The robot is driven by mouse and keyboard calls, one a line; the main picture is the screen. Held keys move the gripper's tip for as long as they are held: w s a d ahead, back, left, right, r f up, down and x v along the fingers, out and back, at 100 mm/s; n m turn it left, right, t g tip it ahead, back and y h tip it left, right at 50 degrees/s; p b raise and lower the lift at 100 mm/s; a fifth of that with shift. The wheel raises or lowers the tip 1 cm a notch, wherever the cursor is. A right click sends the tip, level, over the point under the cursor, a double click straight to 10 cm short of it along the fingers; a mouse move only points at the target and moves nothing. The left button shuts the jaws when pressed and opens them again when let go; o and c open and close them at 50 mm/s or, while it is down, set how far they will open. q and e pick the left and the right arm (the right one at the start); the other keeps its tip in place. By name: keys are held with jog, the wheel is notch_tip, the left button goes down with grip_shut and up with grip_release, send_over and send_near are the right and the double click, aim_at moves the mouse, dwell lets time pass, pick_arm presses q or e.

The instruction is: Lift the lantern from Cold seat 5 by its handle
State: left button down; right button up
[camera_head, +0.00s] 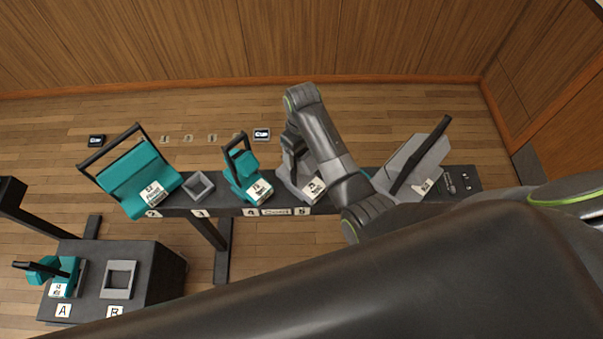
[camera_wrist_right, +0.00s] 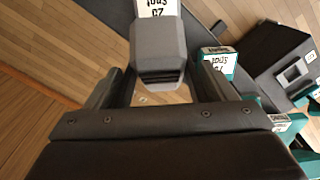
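The lantern at seat 5 (camera_head: 291,183) is grey with a white label and sits on the dark rail beside the number plate 5 (camera_head: 302,211). My right gripper (camera_head: 291,143) is over it and hides its upper part and handle in the head view. In the right wrist view the grey lantern (camera_wrist_right: 158,45) shows between the two fingers of my right gripper (camera_wrist_right: 160,90). The fingers are apart, with gaps beside the grey body and its dark end. I cannot tell whether the handle lies between them. My left gripper is not in view.
A teal lantern (camera_head: 243,168) stands close by at seat 4. Seat 3 (camera_head: 198,185) is an empty grey socket. A larger teal unit (camera_head: 138,178) is at seat 2, and a large grey one (camera_head: 408,160) is to the right. A dark block (camera_head: 138,257) has sockets A and B.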

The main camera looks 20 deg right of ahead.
jog(key=shift+w+a, duration=0.1)
jog(key=c, duration=0.7)
grip_shut()
jog(key=shift+w, duration=0.1)
